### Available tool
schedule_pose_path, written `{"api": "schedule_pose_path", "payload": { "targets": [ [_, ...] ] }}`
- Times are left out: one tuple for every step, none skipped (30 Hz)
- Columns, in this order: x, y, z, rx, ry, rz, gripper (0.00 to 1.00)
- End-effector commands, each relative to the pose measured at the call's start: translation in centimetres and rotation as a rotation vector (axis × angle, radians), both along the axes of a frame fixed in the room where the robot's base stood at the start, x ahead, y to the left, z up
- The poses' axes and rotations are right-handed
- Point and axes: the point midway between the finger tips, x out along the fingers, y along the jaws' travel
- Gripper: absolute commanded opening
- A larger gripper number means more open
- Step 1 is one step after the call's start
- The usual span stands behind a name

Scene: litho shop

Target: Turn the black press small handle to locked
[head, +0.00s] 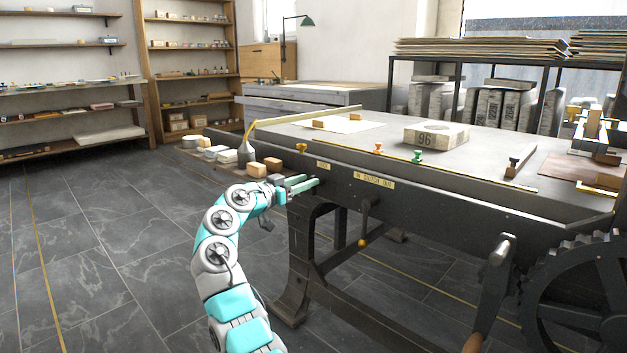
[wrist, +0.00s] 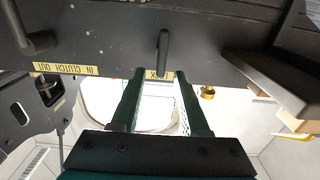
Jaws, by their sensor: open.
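The black press (head: 455,222) fills the right of the head view, with its dark front rail (wrist: 105,30) across the top of the wrist view. A small black handle (wrist: 164,45) sticks out of that rail in the wrist view. A yellow label (wrist: 168,75) beside its end is mostly hidden; another yellow label (head: 323,165) sits on the rail in the head view. My gripper (head: 312,183) is open at the rail's left end. In the wrist view my gripper (wrist: 160,73) has its fingers on either side of the handle's end in the picture; I cannot tell contact.
A clutch lever (head: 364,222) hangs right of my gripper, below the IN CLUTCH OUT label (head: 374,181). A side shelf with wooden blocks (head: 257,169) is left of the rail. A large gear (head: 590,300) and crank (head: 495,275) stand right. Open tiled floor (head: 110,250) lies left.

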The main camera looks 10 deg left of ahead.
Motion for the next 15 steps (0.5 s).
{"api": "schedule_pose_path", "payload": {
  "targets": [
    [0.7, -0.6, 0.0, -0.002, 0.002, -0.002, 0.45],
    [1.0, -0.8, -0.1, -0.003, 0.003, -0.001, 0.45],
    [1.4, -1.1, -0.1, -0.004, 0.003, 0.000, 0.45],
    [1.7, -1.3, 0.0, -0.005, 0.002, 0.000, 0.45],
    [2.0, -1.5, 0.0, -0.004, 0.002, 0.000, 0.45],
    [2.3, -1.8, 0.1, -0.004, 0.000, 0.001, 0.45],
    [2.4, -1.9, 0.1, -0.004, 0.000, 0.001, 0.45],
    [2.6, -2.0, 0.1, -0.003, 0.000, 0.001, 0.45],
    [2.7, -2.1, 0.1, -0.002, -0.001, 0.001, 0.45],
    [2.8, -2.2, 0.1, -0.001, -0.001, 0.002, 0.45],
    [2.9, -2.2, 0.1, -0.001, -0.001, 0.002, 0.45],
    [2.9, -2.2, 0.1, -0.001, -0.001, 0.002, 0.45],
    [2.9, -2.2, 0.1, -0.001, 0.001, 0.002, 0.45],
    [2.9, -2.2, 0.1, -0.001, 0.001, 0.003, 0.45],
    [3.0, -2.2, 0.0, -0.001, 0.001, 0.003, 0.45]
  ]
}}
